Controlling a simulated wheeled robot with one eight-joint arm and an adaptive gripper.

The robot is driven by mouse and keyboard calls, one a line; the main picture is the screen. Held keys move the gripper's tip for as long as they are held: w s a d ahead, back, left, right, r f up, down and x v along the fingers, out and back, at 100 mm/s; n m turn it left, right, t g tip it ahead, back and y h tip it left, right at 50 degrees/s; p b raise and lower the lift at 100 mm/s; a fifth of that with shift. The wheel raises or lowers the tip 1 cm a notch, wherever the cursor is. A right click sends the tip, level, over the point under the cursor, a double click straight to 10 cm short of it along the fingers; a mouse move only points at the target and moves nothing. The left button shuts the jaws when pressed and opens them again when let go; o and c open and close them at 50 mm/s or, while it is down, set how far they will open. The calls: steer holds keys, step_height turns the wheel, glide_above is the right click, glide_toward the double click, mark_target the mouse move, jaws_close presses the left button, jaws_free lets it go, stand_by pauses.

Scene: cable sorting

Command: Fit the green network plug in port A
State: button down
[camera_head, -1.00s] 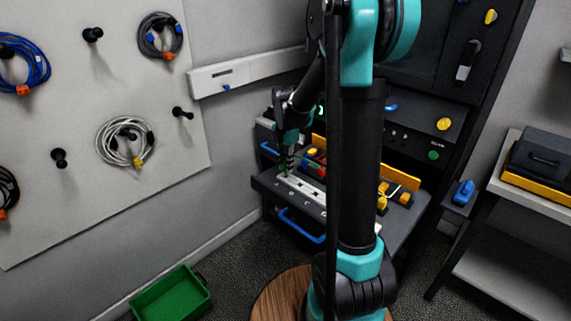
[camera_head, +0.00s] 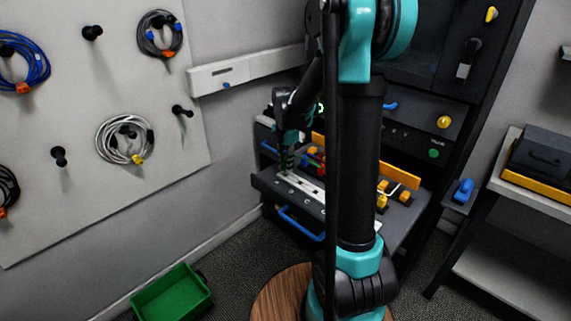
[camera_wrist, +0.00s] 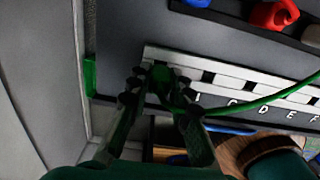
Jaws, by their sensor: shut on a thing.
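My gripper (camera_wrist: 162,88) is shut on the green network plug (camera_wrist: 160,74), which sits between the two fingertips. The plug is over the left end of the pale port strip (camera_wrist: 190,63), where the first port lies. The fingers and plug cover that port, so I cannot tell how far the plug is in. Further dark ports show to the right along the strip. The plug's green cable (camera_wrist: 262,103) curves off to the right across the strip. In the head view my gripper (camera_head: 285,167) is low at the left end of the strip (camera_head: 308,189).
A red part (camera_wrist: 274,14) lies behind the strip. Yellow blocks (camera_head: 382,198) stand on the bench to the right. A green bin (camera_head: 172,302) is on the floor. Coiled cables hang on the wall board (camera_head: 70,125) at the left.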

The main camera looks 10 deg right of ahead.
steer(key=shift+f, duration=0.65)
stand_by(0.8)
steer(key=c, duration=1.3)
jaws_free()
steer(key=o, duration=0.5)
steer(key=shift+r, duration=0.1)
steer(key=shift+r, duration=3.45)
